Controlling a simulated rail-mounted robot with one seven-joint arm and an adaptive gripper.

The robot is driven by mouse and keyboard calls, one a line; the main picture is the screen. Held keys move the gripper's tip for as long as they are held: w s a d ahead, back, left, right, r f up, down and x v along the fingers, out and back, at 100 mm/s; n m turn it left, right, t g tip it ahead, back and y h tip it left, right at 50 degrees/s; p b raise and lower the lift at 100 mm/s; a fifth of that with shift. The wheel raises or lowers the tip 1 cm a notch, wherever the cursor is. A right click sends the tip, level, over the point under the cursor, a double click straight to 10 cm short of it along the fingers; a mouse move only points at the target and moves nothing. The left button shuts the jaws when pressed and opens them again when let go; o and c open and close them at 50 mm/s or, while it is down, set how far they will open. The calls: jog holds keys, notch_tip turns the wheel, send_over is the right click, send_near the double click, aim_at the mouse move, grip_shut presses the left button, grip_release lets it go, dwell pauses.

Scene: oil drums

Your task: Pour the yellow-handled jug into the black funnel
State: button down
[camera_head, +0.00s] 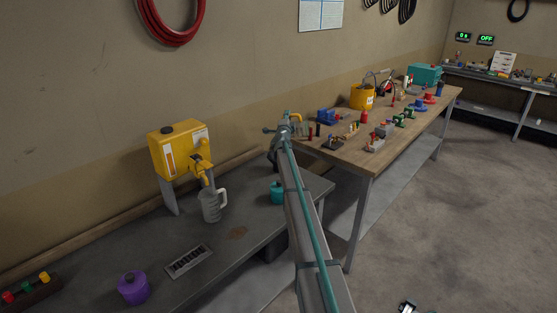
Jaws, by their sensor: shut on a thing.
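My arm reaches from the bottom of the view to the gap between the two tables, and my gripper (284,124) is at its far end, small and partly hidden by the arm. A yellow handle (296,118) shows right beside the gripper, with a small pale, see-through jug body (304,129) by it. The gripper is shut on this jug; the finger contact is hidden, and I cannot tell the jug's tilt. A dark shape (273,158) shows just left of the arm below the gripper; I cannot tell whether it is the black funnel.
The grey bench holds a yellow dispenser (180,153), a clear jug with a pale handle (210,206), a teal can (277,192), a purple can (133,288) and a label plate (188,261). The wooden table (345,158) is crowded. Open floor (440,210) lies at right.

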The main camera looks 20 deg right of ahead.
jog(key=m, duration=0.2)
jog(key=r+m+b, duration=0.1)
jog(key=m, duration=0.1)
jog(key=shift+g+h, duration=0.3)
jog(key=shift+h, duration=0.1)
jog(key=m, duration=0.1)
jog(key=m+b, duration=0.1)
jog(key=m, duration=0.1)
jog(key=shift+r+g+h, duration=0.3)
jog(key=shift+r+h, duration=0.1)
jog(key=m, duration=0.1)
jog(key=r+m, duration=0.1)
jog(key=m, duration=0.1)
jog(key=m+g+b, duration=0.1)
jog(key=m, duration=0.1)
jog(key=shift+r+h, duration=0.25)
jog(key=shift+h, duration=0.05)
jog(key=m, duration=0.2)
jog(key=r+m+g, duration=0.1)
jog(key=m+b, duration=0.1)
jog(key=m, duration=0.1)
jog(key=shift+r+m, duration=0.3)
jog(key=shift+r, duration=0.05)
jog(key=m, duration=0.2)
jog(key=r+m+g, duration=0.1)
jog(key=m, duration=0.2)
jog(key=shift+r+m+b, duration=0.4)
